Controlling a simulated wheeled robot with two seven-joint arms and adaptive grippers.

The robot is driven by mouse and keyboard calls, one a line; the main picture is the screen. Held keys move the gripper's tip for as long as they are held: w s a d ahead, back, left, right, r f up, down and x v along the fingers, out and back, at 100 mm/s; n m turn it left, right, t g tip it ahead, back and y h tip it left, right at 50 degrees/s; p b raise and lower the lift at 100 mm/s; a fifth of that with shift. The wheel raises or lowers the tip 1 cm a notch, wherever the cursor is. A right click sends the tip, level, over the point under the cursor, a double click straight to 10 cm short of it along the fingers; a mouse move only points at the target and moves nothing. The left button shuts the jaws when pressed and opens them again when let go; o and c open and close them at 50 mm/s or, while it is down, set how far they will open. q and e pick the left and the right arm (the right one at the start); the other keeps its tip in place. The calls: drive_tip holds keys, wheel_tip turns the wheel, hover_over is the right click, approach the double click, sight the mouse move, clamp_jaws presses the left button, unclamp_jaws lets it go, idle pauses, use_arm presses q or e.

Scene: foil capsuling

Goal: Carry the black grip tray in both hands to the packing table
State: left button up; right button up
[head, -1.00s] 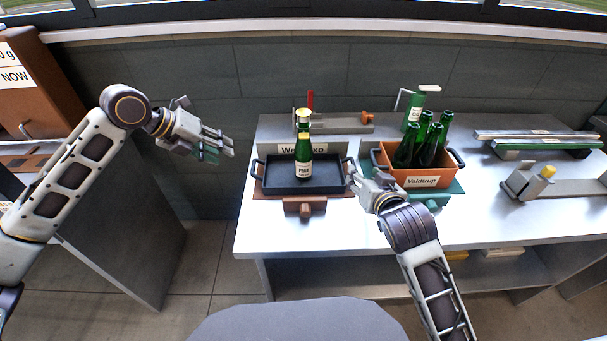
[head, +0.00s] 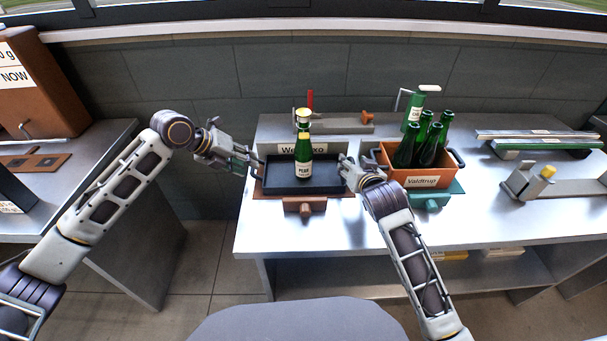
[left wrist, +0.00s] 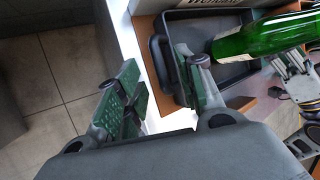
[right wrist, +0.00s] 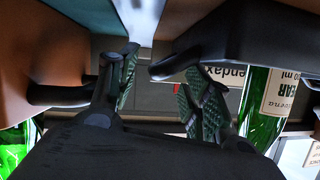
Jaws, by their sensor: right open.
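The black grip tray (head: 275,186) sits on the metal bench with a green bottle (head: 304,165) standing upright in it. My left gripper (head: 256,163) is open at the tray's left end. In the left wrist view the tray's left handle (left wrist: 162,68) lies between its spread fingers (left wrist: 158,92), nearer the right one. My right gripper (head: 346,168) is open at the tray's right end, between the tray and the orange crate. In the right wrist view a tray handle (right wrist: 172,68) reaches in between its fingers (right wrist: 163,85). Contact is unclear at both handles.
The orange crate (head: 421,180) with several green bottles stands close to my right gripper, its handle (right wrist: 55,95) just beside a finger. A brown clamp (head: 305,206) is in front of the tray. Another table (head: 90,150) stands left across a floor gap.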

use_arm(q)
drive_tip(key=shift+x, duration=1.45)
use_arm(e)
drive_tip(key=shift+x, duration=1.4)
drive_tip(key=shift+f, duration=0.1)
use_arm(q)
drive_tip(key=c, duration=0.7)
use_arm(e)
drive_tip(key=c, duration=0.7)
use_arm(q)
drive_tip(key=shift+a, duration=0.1)
clamp_jaws()
use_arm(e)
drive_tip(key=shift+d, duration=0.1)
clamp_jaws()
